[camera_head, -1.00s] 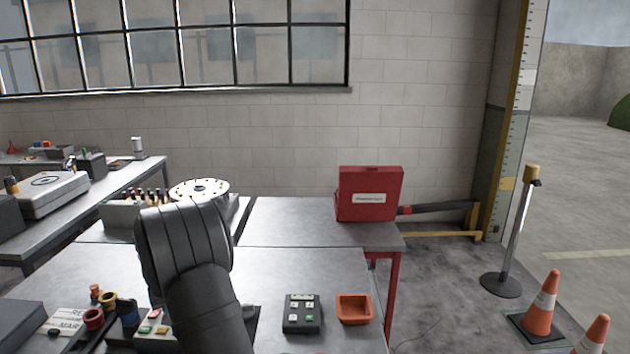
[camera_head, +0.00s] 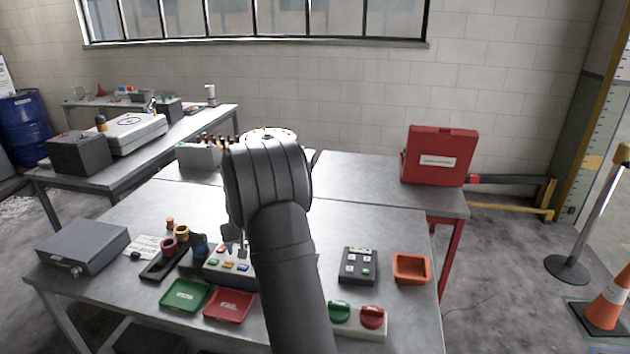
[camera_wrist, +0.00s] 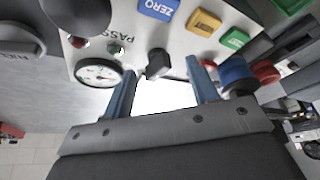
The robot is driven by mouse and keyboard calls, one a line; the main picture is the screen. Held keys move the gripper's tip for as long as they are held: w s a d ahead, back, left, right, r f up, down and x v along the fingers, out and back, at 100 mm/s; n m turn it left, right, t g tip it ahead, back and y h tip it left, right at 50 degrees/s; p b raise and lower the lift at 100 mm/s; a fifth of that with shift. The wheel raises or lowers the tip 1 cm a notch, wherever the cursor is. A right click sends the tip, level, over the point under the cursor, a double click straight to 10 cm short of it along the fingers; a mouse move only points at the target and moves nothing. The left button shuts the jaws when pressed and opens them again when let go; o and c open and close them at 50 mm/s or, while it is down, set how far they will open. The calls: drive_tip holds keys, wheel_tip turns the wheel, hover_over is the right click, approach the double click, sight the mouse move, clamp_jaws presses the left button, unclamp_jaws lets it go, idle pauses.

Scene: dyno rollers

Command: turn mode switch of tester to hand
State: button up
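The tester (camera_head: 222,277) is a light grey box with coloured buttons near the front middle of the table, partly hidden by my arm. In the wrist view its panel (camera_wrist: 185,40) shows a blue ZERO button, yellow and green buttons, a round gauge (camera_wrist: 97,72), a PASS lamp (camera_wrist: 117,47) and a dark knob (camera_wrist: 158,64), which looks like the mode switch. Its position labels cannot be read. My gripper (camera_wrist: 160,68) is open, its blue fingers on either side of the knob with gaps showing. In the head view the gripper (camera_head: 236,240) is above the tester, mostly hidden.
Blue and red cylinders (camera_wrist: 238,76) stand close beside one finger. A green tray (camera_head: 185,295) and red tray (camera_head: 229,305) lie in front of the tester. A button box (camera_head: 358,266), an orange bin (camera_head: 411,268) and a red-green switch box (camera_head: 356,319) are to the right.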

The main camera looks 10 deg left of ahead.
drive_tip(key=shift+w+a+r+n, duration=0.1)
drive_tip(key=shift+w+r+n, duration=0.15)
drive_tip(key=shift+r, duration=0.2)
wheel_tip(320, 180, up, 16)
drive_tip(key=n+g+h, duration=0.3)
drive_tip(key=n+g, duration=0.1)
drive_tip(key=n, duration=0.3)
wheel_tip(320, 180, down, 17)
drive_tip(key=shift+r, duration=0.1)
